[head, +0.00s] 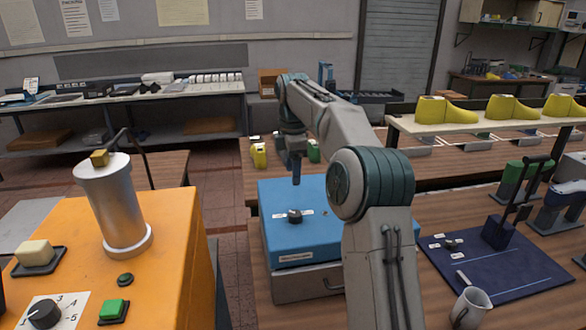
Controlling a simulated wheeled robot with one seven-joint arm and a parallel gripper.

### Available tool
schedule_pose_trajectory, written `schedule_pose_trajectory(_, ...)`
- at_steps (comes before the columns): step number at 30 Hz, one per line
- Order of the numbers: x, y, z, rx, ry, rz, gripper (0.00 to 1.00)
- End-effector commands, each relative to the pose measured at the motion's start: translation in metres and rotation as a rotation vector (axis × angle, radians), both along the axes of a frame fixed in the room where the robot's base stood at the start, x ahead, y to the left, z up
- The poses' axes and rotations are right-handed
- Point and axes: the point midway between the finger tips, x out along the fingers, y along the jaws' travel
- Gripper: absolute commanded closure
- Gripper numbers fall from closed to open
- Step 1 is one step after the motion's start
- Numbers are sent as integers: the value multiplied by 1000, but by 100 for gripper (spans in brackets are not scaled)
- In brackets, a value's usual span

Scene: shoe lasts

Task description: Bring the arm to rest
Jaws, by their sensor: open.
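My arm rises from the lower middle of the head view and bends over at a grey-teal elbow. Its forearm reaches away and to the left, and the wrist points down. My gripper (296,170) hangs above the far part of a blue-topped box (325,226), seen nearly edge-on. The jaws are open, and I see nothing held between them. The gap between the fingers and the box top is hard to judge. The box has a dark knob (294,215) and white labels on top.
At left stands an orange machine (180,235) with a metal cylinder (115,205), buttons and a dial. At right, yellow shoe lasts (448,109) line a raised shelf. A dark blue mat (510,280), a mug (470,307) and a black-handled stand (497,231) lie on the right bench.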

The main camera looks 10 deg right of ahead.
Motion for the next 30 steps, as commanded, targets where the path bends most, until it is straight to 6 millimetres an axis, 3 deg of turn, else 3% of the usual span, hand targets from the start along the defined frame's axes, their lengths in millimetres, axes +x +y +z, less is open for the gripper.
schedule_pose_trajectory(9,-2,1,1,-2,-2,-5,42)
schedule_pose_trajectory(14,-27,10,15,-26,-31,-107,42)
schedule_pose_trajectory(22,-104,20,33,-47,-118,-434,42)
schedule_pose_trajectory(30,-193,15,25,-3,-205,-798,42)
